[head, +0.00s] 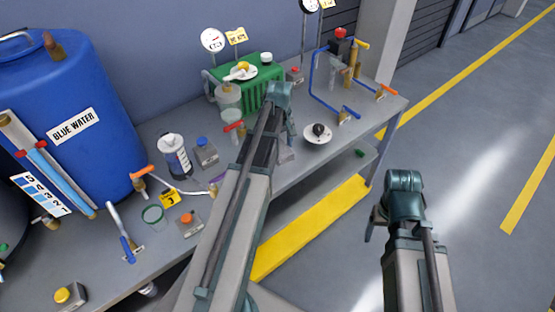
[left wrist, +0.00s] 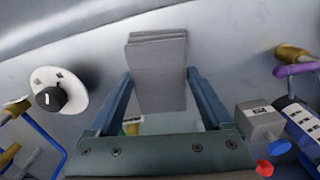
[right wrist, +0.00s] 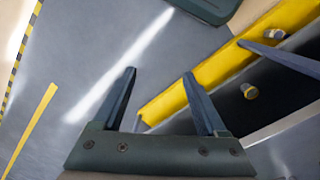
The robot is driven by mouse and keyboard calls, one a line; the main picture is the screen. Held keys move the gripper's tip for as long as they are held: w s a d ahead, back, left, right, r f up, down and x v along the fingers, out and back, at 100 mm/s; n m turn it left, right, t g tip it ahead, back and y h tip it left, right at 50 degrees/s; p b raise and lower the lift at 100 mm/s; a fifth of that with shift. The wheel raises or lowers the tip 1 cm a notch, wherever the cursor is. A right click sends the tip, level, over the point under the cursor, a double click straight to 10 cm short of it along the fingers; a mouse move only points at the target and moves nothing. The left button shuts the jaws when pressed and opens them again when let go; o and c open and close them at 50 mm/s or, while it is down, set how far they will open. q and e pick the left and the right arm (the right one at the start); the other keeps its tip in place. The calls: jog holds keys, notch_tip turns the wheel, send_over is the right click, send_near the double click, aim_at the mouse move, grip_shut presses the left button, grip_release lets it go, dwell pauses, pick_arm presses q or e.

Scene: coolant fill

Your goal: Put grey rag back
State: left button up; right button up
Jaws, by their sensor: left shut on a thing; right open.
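The grey rag (left wrist: 158,72) is a flat folded stack between the fingers of my left gripper (left wrist: 158,85) in the left wrist view. The left gripper is shut on it. In the head view my left gripper (head: 283,118) reaches over the bench's front part, and a bit of the rag (head: 288,153) shows beside it near the front edge. The arm hides the rest. I cannot tell whether the rag touches the bench top. My right gripper (head: 386,212) is open and empty in front of the bench, over the floor; its spread fingers (right wrist: 160,76) show in the right wrist view.
A white disc with a black knob (head: 318,131) lies right of the rag. A bottle (head: 174,156) and a grey box with a blue knob (head: 206,151) stand to the left. Behind are a green unit (head: 257,92) and jars. Blue pipes with valves (head: 318,80) stand at the right.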

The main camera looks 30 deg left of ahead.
pick_arm(q)
jog(key=s+d+f+n+b, duration=0.1)
jog(key=s+f+b, duration=0.1)
jog(key=s, duration=0.5)
jog(key=s+d+f+n+b, duration=0.1)
jog(key=s+d, duration=0.1)
jog(key=s, duration=0.6)
pick_arm(e)
jog(key=o, duration=0.3)
notch_tip(320, 180, down, 3)
jog(key=shift+s+f, duration=0.15)
jog(key=shift+f, duration=0.05)
pick_arm(q)
jog(key=w+a, duration=0.1)
jog(key=w, duration=0.3)
jog(key=w+a+f+b, duration=0.1)
jog(key=w+a, duration=0.1)
jog(key=w, duration=0.3)
jog(key=w+a, duration=0.2)
jog(key=w, duration=0.3)
jog(key=shift+w+a+f, duration=0.15)
jog(key=shift+w+f, duration=0.05)
jog(key=shift+f, duration=0.2)
jog(key=f+b, duration=0.2)
jog(key=w+f+b, duration=0.1)
jog(key=f+b, duration=0.1)
jog(key=shift+a, duration=0.15)
jog(key=shift+r, duration=0.2)
pick_arm(e)
notch_tip(320, 180, down, 5)
